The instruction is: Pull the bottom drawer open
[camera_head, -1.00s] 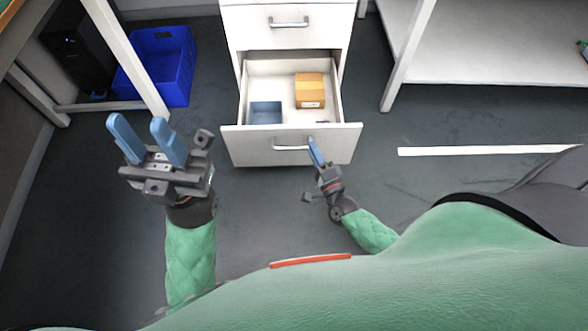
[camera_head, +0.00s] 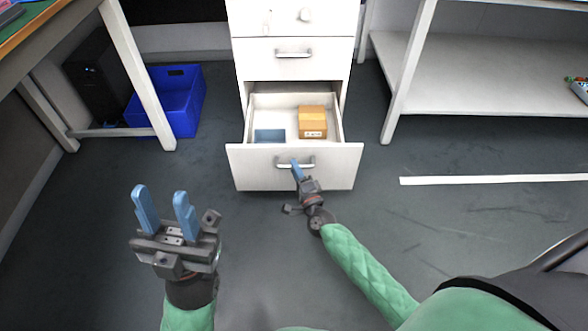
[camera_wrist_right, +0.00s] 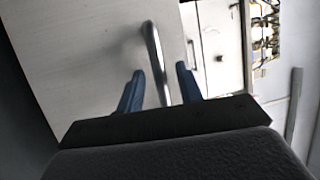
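The bottom drawer (camera_head: 325,171) of the white cabinet stands partly pulled out, its inside visible from above. Its metal bar handle (camera_head: 309,164) is on the drawer front. My right gripper (camera_head: 296,170) is at the handle. In the right wrist view, the handle (camera_wrist_right: 152,50) runs between the two blue fingers of the right gripper (camera_wrist_right: 158,85), with gaps on both sides, so it is open around the bar. My left gripper (camera_head: 163,212) is open and empty, over the floor to the left of the drawer.
A cardboard box (camera_head: 312,122) and a blue container (camera_head: 270,135) lie inside the drawer. A blue crate (camera_head: 178,105) stands on the floor at the left. A white shelf unit (camera_head: 470,85) is at the right. The floor before the drawer is clear.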

